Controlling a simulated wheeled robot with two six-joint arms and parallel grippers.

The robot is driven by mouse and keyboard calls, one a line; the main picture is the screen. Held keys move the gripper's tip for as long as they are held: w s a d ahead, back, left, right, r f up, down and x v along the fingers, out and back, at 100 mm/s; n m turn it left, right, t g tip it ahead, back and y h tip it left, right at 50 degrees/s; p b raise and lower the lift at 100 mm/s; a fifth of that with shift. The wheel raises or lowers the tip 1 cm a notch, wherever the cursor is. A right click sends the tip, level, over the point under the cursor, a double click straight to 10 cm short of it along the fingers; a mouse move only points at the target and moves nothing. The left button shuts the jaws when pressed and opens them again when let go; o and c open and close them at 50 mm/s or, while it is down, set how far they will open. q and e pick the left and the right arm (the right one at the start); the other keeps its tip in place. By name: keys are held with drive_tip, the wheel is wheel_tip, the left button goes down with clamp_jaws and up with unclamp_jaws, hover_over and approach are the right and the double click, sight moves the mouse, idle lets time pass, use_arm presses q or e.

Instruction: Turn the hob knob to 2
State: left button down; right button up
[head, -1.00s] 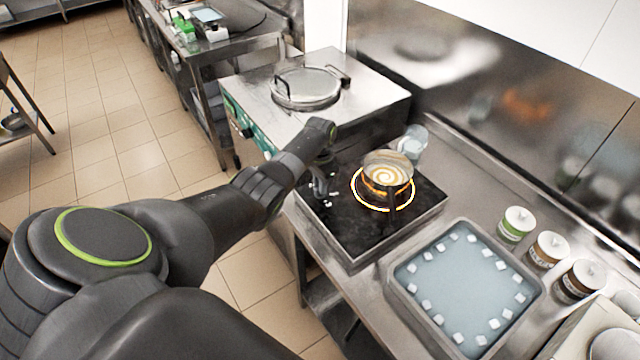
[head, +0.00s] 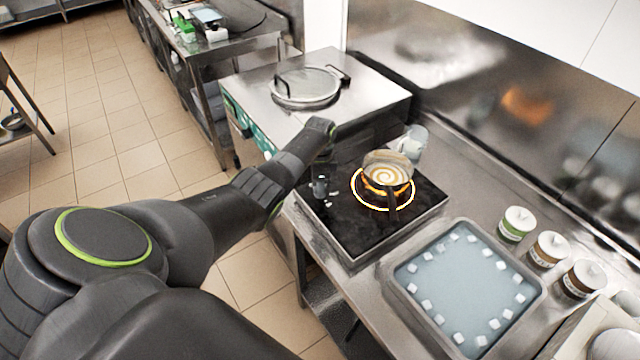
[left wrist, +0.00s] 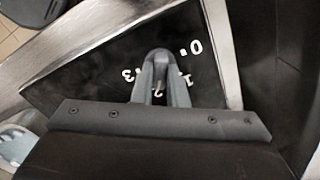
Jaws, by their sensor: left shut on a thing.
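The hob (head: 350,225) is a black glass plate in a steel frame, with a glowing ring and a pan (head: 388,165) on it. My left gripper (head: 320,188) points down at the hob's near left corner. In the left wrist view, its two fingers (left wrist: 160,82) are shut on the dark hob knob (left wrist: 158,58), one finger on each side. White marks 0, 1, 2 and 3 surround the knob. The 2 shows between the fingers, the 1 is partly covered, and I cannot make out a pointer on the knob. My right gripper is not in view.
A tray (head: 398,283) of bluish liquid with white cubes stands right of the hob. Three lidded jars (head: 517,225) stand behind it. A glass jug (head: 413,143) is behind the pan. A steel machine with a round lid (head: 305,87) stands beyond the arm.

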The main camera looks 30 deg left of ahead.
use_arm(q)
drive_tip(key=shift+w+r, duration=0.1)
drive_tip(key=c, duration=1.4)
unclamp_jaws()
drive_tip(key=shift+c, duration=0.2)
wheel_tip(320, 180, up, 17)
drive_tip(key=b, duration=0.2)
drive_tip(key=shift+r, duration=0.2)
